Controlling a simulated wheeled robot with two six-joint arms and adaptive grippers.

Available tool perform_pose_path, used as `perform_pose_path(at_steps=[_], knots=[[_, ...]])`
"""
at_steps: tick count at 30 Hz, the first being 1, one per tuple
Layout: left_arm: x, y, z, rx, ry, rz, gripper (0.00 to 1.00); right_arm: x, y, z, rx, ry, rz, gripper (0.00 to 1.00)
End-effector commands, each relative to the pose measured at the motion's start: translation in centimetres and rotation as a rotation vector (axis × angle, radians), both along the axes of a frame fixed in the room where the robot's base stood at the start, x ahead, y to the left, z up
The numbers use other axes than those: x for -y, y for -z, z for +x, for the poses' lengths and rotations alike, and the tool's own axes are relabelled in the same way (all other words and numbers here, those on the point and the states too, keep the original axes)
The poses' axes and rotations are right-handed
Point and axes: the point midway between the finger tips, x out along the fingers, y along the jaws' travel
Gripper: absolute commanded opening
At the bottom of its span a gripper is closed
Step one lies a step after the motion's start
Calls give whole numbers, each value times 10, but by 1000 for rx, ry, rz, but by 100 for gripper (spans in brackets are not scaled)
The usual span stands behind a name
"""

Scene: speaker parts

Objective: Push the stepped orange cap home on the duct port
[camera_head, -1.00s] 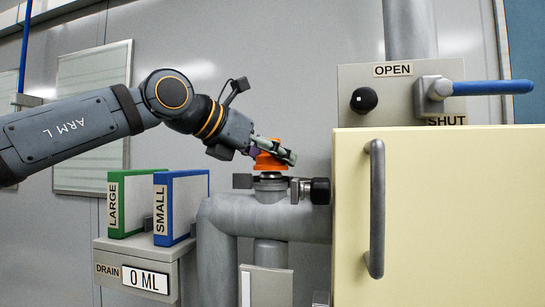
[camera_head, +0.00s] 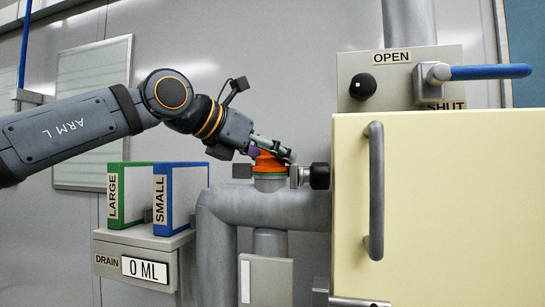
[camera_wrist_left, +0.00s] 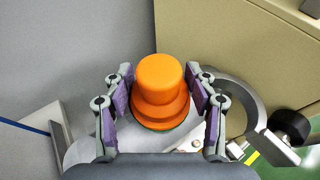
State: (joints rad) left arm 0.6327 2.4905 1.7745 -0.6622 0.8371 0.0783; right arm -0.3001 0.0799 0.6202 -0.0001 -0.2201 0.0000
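The stepped orange cap (camera_head: 270,163) sits upright at the top of the grey duct port (camera_head: 270,184) in the head view. A thin green line shows under its lower edge. My left gripper (camera_head: 273,151) comes in from the left, with its fingers around the cap. My right gripper is out of view.
A black-knobbed clamp (camera_head: 314,176) sticks out right of the port. A cream door (camera_head: 450,215) with a grey handle (camera_head: 376,190) stands at right, below a blue lever (camera_head: 490,71).

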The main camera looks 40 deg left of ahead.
Motion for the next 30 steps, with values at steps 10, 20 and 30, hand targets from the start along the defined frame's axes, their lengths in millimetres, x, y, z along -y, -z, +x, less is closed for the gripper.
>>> perform_pose_path(at_steps=[10,20,30], knots=[[1,3,0,-8,2,1,79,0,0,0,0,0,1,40],[1,-5,0,-6,1,1,79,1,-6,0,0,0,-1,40],[1,8,1,-6,1,0,79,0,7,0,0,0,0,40]])
